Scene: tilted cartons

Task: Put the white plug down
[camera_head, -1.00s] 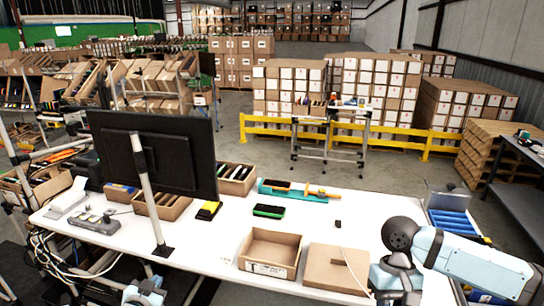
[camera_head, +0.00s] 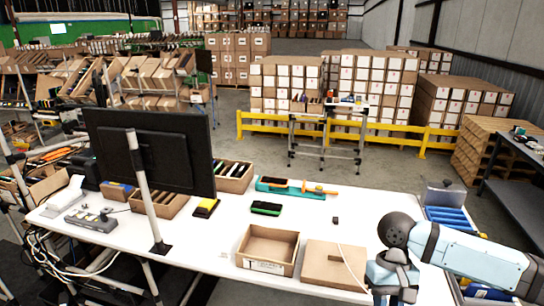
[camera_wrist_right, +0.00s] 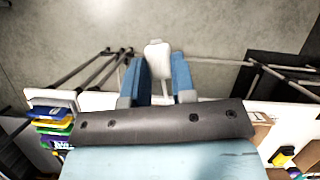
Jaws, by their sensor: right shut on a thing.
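A white plug (camera_wrist_right: 157,50) sits between the blue fingers of my right gripper (camera_wrist_right: 160,78) in the right wrist view. The gripper is shut on it and holds it, with grey floor showing behind it. In the head view my right arm comes in at the lower right, but its gripper and the plug are hidden or out of frame. A thin white cable (camera_head: 348,266) runs over the flat carton (camera_head: 322,267) toward my right arm; I cannot tell whether it joins the plug. My left gripper is not in view.
The white table (camera_head: 225,233) holds an open carton (camera_head: 250,266), a black-and-green device (camera_head: 266,208), a teal tray (camera_head: 310,195) and a monitor (camera_head: 150,150). A blue roller rack (camera_head: 455,222) stands at the right. The table is clear around a small dark block (camera_head: 335,220).

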